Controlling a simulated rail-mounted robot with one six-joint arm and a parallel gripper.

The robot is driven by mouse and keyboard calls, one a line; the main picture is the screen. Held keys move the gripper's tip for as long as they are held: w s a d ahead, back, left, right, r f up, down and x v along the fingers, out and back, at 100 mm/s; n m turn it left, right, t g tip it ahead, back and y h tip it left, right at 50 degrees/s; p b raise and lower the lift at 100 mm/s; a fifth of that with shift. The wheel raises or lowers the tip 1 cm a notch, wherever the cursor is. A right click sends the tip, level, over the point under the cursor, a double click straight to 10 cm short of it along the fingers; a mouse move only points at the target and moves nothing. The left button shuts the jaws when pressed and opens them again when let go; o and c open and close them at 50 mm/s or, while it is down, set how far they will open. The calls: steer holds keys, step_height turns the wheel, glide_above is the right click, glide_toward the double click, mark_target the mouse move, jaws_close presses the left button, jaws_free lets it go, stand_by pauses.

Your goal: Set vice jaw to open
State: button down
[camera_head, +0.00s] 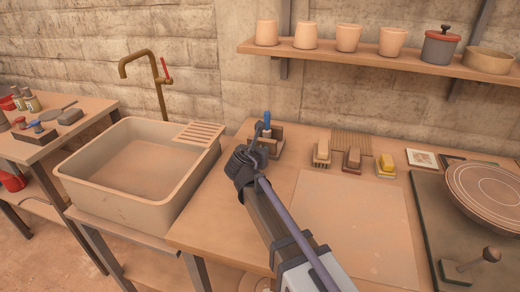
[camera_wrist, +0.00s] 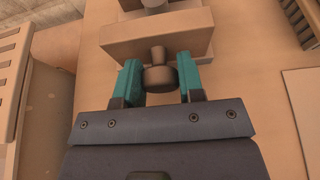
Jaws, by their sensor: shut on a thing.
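The vice (camera_head: 277,138) stands near the wall at the back left of the worktop, partly hidden behind my arm. In the wrist view its wide, pale brown jaw blocks (camera_wrist: 193,38) lie just ahead of my gripper. A dark round knob (camera_wrist: 160,80) on a short stem sticks out from the near block. My gripper (camera_wrist: 160,72) has its teal fingers on either side of this knob and is shut on it. In the head view my gripper (camera_head: 258,146) is at the vice, its fingertips mostly hidden.
A sink (camera_head: 78,172) with a brass tap (camera_head: 157,75) is at the left. Several brushes and blocks (camera_head: 352,159) lie right of the vice. A pale board (camera_head: 350,225) covers the middle worktop. A shelf (camera_head: 370,62) with cups hangs above. A round plate (camera_head: 487,190) is at the right.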

steer(key=shift+s, duration=0.15)
steer(key=c, duration=1)
jaws_free()
steer(key=shift+s+a, duration=0.1)
steer(key=shift+o, duration=1.2)
steer(key=p+v, duration=0.4)
steer(key=v, duration=0.6)
steer(key=shift+s+r, duration=0.25)
steer(key=shift+s, duration=0.1)
steer(key=shift+a, duration=0.1)
